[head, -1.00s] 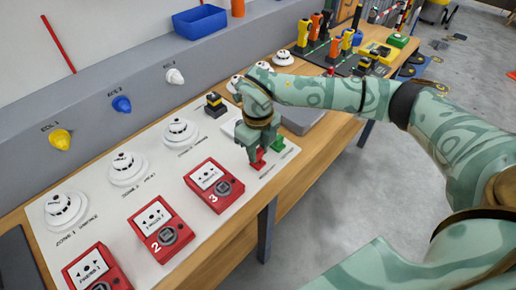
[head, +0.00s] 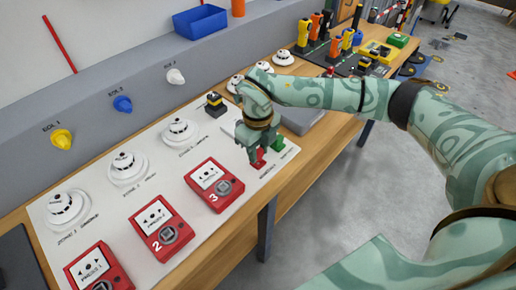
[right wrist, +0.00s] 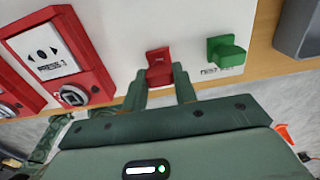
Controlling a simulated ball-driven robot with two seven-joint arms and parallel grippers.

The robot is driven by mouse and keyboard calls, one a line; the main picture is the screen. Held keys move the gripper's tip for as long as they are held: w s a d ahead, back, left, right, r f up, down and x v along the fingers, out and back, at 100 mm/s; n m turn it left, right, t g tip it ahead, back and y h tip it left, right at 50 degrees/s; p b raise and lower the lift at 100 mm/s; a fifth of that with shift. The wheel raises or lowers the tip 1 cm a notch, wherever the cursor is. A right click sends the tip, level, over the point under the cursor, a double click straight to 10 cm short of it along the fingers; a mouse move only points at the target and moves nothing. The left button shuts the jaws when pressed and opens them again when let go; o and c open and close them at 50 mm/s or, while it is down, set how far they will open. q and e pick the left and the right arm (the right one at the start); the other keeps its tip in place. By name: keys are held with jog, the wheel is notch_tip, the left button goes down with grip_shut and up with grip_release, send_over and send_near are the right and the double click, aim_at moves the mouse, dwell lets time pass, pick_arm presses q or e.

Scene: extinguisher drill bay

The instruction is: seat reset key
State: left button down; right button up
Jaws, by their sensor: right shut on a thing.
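My right gripper (head: 258,156) points down over the front right part of the white panel. It is shut on a small red piece (head: 257,163), which I take for the reset key; in the right wrist view the red piece (right wrist: 158,62) stands between the two fingertips (right wrist: 159,88). I cannot tell whether it sits in a slot. A green block (head: 278,145) is fixed just right of it, apart from the fingers; it also shows in the right wrist view (right wrist: 227,50). My left gripper is out of view.
Red call point 3 (head: 214,187) is close left of the gripper, with call point 2 (head: 160,228) further left. Detectors (head: 127,168) line the panel's back. A grey tray (head: 303,119) and tools stand right. A blue bin (head: 201,21) is on the ledge.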

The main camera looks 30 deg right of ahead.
jog(key=shift+f, duration=0.65)
jog(key=o, duration=1.3)
jog(key=shift+o, duration=0.2)
jog(key=shift+r, duration=0.1)
jog(key=shift+r+p, duration=2.95)
jog(key=shift+r, duration=0.55)
jog(key=shift+f, duration=0.1)
